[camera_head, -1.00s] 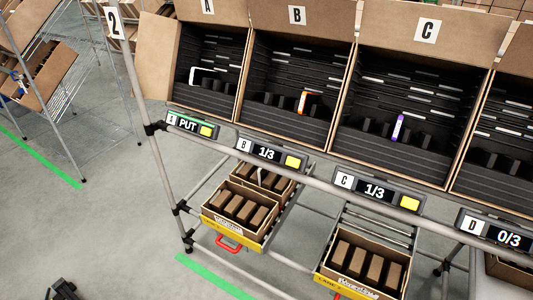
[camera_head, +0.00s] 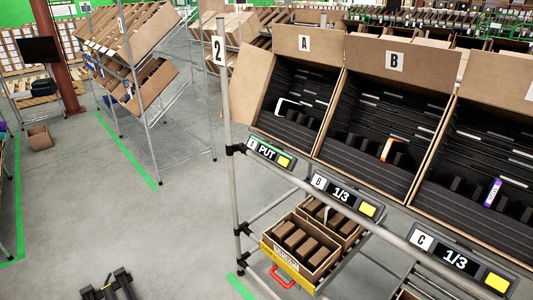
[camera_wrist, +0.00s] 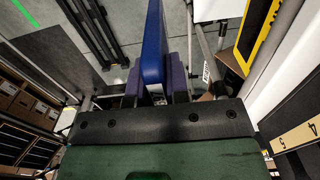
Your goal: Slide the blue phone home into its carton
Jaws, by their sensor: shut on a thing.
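A blue phone (camera_wrist: 153,45) stands edge-on between the two dark purple fingers of my gripper (camera_wrist: 155,85) in the wrist view. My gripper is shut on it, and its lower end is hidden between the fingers. The head view does not show the phone. Tilted carton A (camera_head: 262,78) stands at the left end of the rack, its black slotted inside facing me. One white-edged phone (camera_head: 291,107) sits in it, and several of its slots look empty. The display (camera_head: 270,153) under carton A reads PUT.
Carton B (camera_head: 400,65) holds an orange phone (camera_head: 389,149); the carton at its right holds a purple one (camera_head: 492,193). A grey rail (camera_head: 330,213) with displays runs along the front. Lower trays (camera_head: 284,262) hold brown boxes.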

